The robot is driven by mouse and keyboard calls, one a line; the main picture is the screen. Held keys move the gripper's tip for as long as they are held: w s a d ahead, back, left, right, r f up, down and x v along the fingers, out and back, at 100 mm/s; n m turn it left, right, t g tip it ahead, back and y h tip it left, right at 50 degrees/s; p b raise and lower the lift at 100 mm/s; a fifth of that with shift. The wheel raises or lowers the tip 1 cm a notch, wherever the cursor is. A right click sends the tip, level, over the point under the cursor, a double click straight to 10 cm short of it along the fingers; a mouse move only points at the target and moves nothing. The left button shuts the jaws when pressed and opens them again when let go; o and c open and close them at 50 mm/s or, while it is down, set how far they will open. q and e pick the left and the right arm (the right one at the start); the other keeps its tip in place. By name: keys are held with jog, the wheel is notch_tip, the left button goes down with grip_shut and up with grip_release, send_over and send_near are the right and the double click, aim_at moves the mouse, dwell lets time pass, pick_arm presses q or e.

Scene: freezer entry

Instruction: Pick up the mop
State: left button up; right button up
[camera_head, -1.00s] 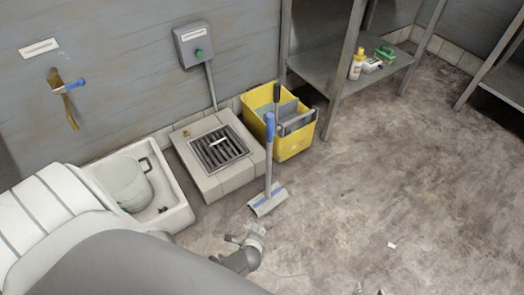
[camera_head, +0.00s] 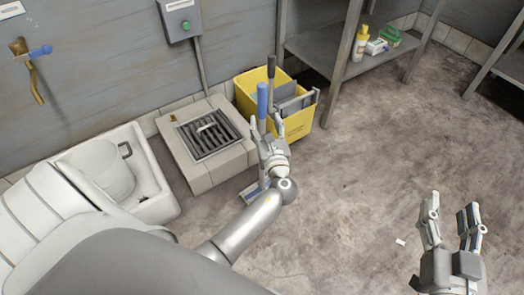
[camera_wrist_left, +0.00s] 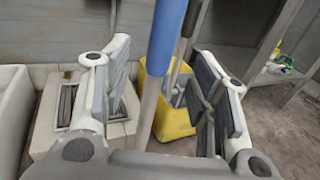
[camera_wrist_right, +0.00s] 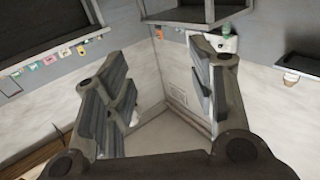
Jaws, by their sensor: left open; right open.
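The mop (camera_head: 262,100) stands upright in front of the yellow bucket, with a blue grip at the top and a flat head on the floor. My left gripper (camera_head: 266,124) is open at the mop and hides much of its pole in the head view. In the left wrist view the mop's blue grip and grey pole (camera_wrist_left: 164,40) run between the two open fingers, and neither finger is seen closed on it. My right gripper (camera_head: 452,208) is open and empty at the lower right, far from the mop.
The yellow wringer bucket (camera_head: 302,130), with a dark-tipped handle, stands just behind the mop. A floor drain block (camera_head: 200,174) and a white basin (camera_head: 157,205) with a pot are to the left. A metal shelf (camera_head: 318,50) holds bottles. The floor at right is mostly clear.

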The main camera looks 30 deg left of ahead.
aim_at(263, 114)
pick_arm(q)
jog(key=shift+x, duration=1.15)
jog(key=b+x, duration=0.1)
jog(key=x, duration=0.1)
jog(key=f+b+x, duration=0.1)
jog(key=x, duration=0.1)
jog(key=shift+w, duration=0.1)
jog(key=shift+w+a+r, duration=0.1)
jog(key=shift+w+a, duration=0.1)
jog(key=shift+a, duration=0.05)
pick_arm(e)
notch_tip(263, 114, up, 10)
jog(key=s+t+y, duration=0.2)
jog(key=t, duration=0.4)
jog(key=shift+s+a, duration=0.35)
jog(key=shift+s, duration=0.05)
pick_arm(q)
jog(key=shift+c, duration=0.4)
jog(key=c, duration=0.9)
jog(key=shift+r, duration=0.1)
jog(key=shift+c, duration=0.7)
